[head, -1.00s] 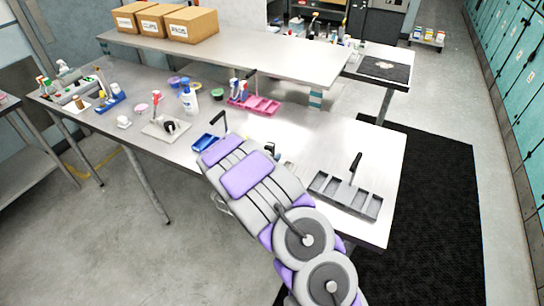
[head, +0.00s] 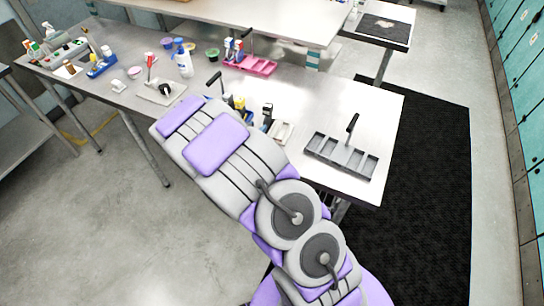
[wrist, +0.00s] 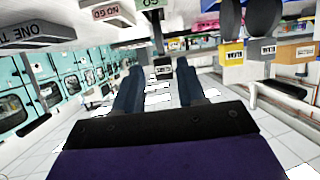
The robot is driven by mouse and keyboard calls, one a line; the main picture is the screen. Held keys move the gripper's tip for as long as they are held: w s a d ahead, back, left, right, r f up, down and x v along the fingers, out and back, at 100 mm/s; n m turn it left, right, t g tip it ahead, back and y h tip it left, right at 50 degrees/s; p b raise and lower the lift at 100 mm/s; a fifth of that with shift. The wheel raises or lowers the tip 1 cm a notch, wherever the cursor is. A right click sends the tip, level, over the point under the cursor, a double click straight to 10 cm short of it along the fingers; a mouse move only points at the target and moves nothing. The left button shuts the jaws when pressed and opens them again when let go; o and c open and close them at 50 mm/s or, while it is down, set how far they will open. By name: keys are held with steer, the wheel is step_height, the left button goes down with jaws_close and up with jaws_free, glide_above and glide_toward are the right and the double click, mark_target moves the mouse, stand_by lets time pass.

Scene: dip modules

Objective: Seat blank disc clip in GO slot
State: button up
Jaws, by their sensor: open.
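In the wrist view my gripper (wrist: 159,72) is open, with its two dark fingers apart and no object clearly held. That view looks upside down. A small block with a pale label (wrist: 163,71) shows between the fingertips, apparently beyond them. A GO label (wrist: 151,4) and a NO GO label (wrist: 107,12) sit at the top edge; the GO slot itself is mostly cut off. Small label-bearing pieces, one yellow (wrist: 233,50) and one grey (wrist: 268,48), hang to the right. I cannot tell which piece is the blank disc clip. In the head view my arm hides the gripper.
The steel table (head: 315,100) carries a grey compartment tray (head: 341,156) at right and a pink tray (head: 250,66) behind. Small upright items, including a dark one (head: 267,112), stand close beside my arm.

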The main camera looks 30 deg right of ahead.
steer(key=s+a+r+n+g+y, duration=0.2)
steer(key=s+a+r+n+y, duration=0.1)
steer(key=s+a+r+y, duration=0.3)
steer(key=s+a+r+n+g+y, duration=0.1)
steer(key=s+a+r+n+y, duration=0.1)
steer(key=s+a+r+y, duration=0.5)
steer(key=s+r+n+g+h, duration=0.1)
steer(key=s+g, duration=0.1)
steer(key=s, duration=0.8)
steer(key=s+d+r+n+g+h, duration=0.1)
steer(key=s+r+n+g, duration=0.1)
steer(key=s, duration=0.8)
steer(key=s+d+r+n+g, duration=0.1)
steer(key=s+g, duration=0.2)
steer(key=s, duration=0.7)
steer(key=shift+s+r+n+g+h, duration=0.15)
steer(key=shift+r+n+g+h, duration=0.05)
steer(key=shift+n+g+h, duration=0.2)
steer(key=shift+f+b, duration=0.4)
